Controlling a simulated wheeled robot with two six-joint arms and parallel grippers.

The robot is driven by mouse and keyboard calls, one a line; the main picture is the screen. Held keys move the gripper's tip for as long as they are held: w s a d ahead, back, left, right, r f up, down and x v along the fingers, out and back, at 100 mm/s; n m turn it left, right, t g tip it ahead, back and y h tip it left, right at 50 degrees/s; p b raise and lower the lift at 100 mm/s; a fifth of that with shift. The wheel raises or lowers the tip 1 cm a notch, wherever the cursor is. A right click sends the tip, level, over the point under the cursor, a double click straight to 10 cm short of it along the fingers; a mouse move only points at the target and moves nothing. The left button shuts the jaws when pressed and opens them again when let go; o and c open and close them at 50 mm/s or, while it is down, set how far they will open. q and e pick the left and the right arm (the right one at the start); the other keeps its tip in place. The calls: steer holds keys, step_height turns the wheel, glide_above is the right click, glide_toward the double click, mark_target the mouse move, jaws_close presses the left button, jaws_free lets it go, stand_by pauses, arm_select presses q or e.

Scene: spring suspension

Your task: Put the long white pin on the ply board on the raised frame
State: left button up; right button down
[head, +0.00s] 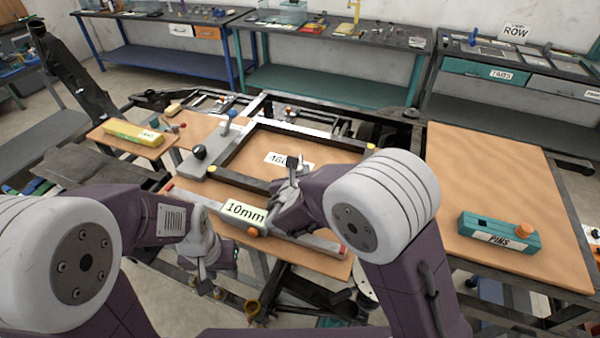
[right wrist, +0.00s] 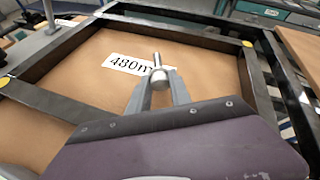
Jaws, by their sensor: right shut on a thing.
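A light grey-white pin (right wrist: 158,75) stands upright between the fingertips of my right gripper (right wrist: 157,90). In the head view my right gripper (head: 292,168) is over the near part of the dark raised frame (head: 310,132). The frame's bars show in the right wrist view (right wrist: 180,32) too. Inside the frame is the tan ply board (head: 285,145), with a white label reading 480 mm, partly hidden by the gripper. The pin's lower end is hidden, so I cannot tell if it touches the board. My left gripper (head: 207,282) hangs low at the near left, its fingers unclear.
A long bar gauge marked 10mm (head: 245,212) lies in front of the frame. A grey plate with a black knob (head: 199,152) is left of it. A teal PINS box (head: 500,232) stands on the right-hand board. A yellow-green block (head: 132,133) is at left.

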steer(key=shift+f, duration=0.15)
steer(key=c, duration=1.2)
jaws_free()
steer(key=shift+r+p, duration=0.45)
steer(key=shift+r, duration=0.05)
steer(key=shift+r+p, duration=0.65)
steer(key=shift+p, duration=0.05)
steer(key=shift+s+a+f+b, duration=0.1)
steer(key=shift+s+a+b, duration=0.05)
steer(key=shift+s+b, duration=0.6)
steer(key=v, duration=1)
steer(key=shift+s, duration=0.15)
